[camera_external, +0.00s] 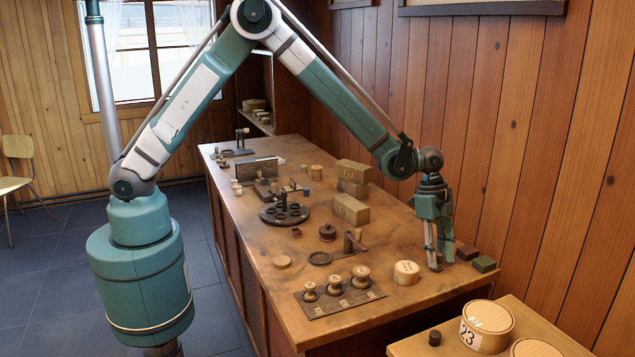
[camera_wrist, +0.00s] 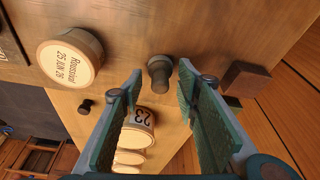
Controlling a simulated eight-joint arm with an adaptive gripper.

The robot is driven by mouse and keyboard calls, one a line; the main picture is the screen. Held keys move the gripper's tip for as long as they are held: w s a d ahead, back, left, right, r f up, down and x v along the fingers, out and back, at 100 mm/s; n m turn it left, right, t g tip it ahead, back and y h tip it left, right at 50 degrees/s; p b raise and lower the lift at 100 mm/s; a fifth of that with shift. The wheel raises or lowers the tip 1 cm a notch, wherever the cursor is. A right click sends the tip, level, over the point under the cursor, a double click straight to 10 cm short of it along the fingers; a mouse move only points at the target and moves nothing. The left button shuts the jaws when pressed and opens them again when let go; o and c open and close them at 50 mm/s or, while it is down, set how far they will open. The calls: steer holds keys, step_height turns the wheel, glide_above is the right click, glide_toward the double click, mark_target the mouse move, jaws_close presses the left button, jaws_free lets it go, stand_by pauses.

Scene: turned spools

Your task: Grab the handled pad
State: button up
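A small dark, turned piece with a rounded knob-like top (camera_wrist: 159,72) stands on the wooden table between my fingertips in the wrist view. It looks like the handled pad's grip, though its base cannot be made out. In the external view my fingers hide it. My gripper (camera_wrist: 161,82) is open, with a finger on either side of the piece and a visible gap at each side. In the external view my gripper (camera_external: 437,262) points down at the table's right end, its fingertips close to the tabletop.
A round pale box (camera_external: 406,272) stands left of my gripper. A brown block (camera_external: 466,252) and a green block (camera_external: 484,264) lie to its right, near the wall. A board of turned spools (camera_external: 325,309) lies farther left. Drums (camera_external: 487,325) stand on a lower table in front.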

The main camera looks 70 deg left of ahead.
mark_target(439, 254)
steer(key=c, duration=0.5)
steer(key=shift+c, duration=0.2)
steer(key=shift+r, duration=0.1)
steer(key=shift+r, duration=4.95)
steer(key=shift+c, duration=1.4)
